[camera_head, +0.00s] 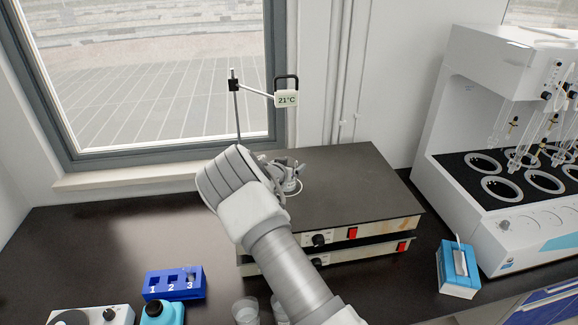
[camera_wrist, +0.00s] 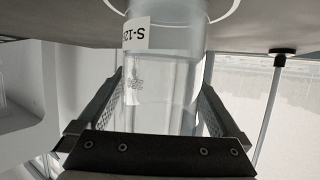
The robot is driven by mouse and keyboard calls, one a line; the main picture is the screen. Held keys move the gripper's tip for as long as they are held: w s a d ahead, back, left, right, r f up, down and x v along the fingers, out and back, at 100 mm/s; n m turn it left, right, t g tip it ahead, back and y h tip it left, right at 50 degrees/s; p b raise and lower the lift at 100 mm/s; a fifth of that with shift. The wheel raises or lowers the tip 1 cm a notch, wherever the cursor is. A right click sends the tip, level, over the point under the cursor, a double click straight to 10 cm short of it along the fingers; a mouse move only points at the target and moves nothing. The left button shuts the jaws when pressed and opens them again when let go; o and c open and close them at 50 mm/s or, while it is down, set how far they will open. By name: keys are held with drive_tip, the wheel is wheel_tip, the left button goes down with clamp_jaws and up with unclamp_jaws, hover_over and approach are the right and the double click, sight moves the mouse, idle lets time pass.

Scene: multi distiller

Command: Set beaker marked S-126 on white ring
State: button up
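The beaker (camera_wrist: 165,75) is clear glass, with a white label reading "S-12" and a last digit I cannot make out. The wrist view is upside down, with the beaker's base toward the top. My gripper (camera_wrist: 165,95) has one dark finger on each side of the beaker, closed on its walls. The white ring (camera_wrist: 222,12) lies on the dark top plate, curving around the beaker's base. Whether the base touches the plate is unclear. In the head view, my arm partly hides the beaker (camera_head: 287,184), and a bit of ring shows beside it.
The stacked hotplates (camera_head: 350,180) have a stand with a 21°C display (camera_head: 287,99) behind them. A multi-place distiller (camera_head: 510,140) and a blue box (camera_head: 459,268) stand at right.

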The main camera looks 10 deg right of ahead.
drive_tip(key=shift+f, duration=0.1)
drive_tip(key=s+a+r+n+g+y+b, duration=0.1)
drive_tip(key=s+a+r+y, duration=0.3)
drive_tip(key=s+r, duration=0.55)
drive_tip(key=s+a+r+n+g+y+b, duration=0.1)
drive_tip(key=s+a+r+y, duration=0.35)
drive_tip(key=s, duration=0.85)
drive_tip(key=s+d+r+n+g, duration=0.1)
drive_tip(key=s+d+r, duration=0.1)
drive_tip(key=s, duration=0.8)
drive_tip(key=s+d+r+n+g+h, duration=0.1)
drive_tip(key=s+d+r+g, duration=0.1)
drive_tip(key=s, duration=0.8)
drive_tip(key=s+d+r+n+g+h+b, duration=0.1)
drive_tip(key=s+d+r, duration=0.1)
drive_tip(key=s, duration=0.8)
drive_tip(key=shift+d+r+n, duration=0.3)
drive_tip(key=shift+d+r, duration=0.05)
drive_tip(key=shift+d, duration=0.45)
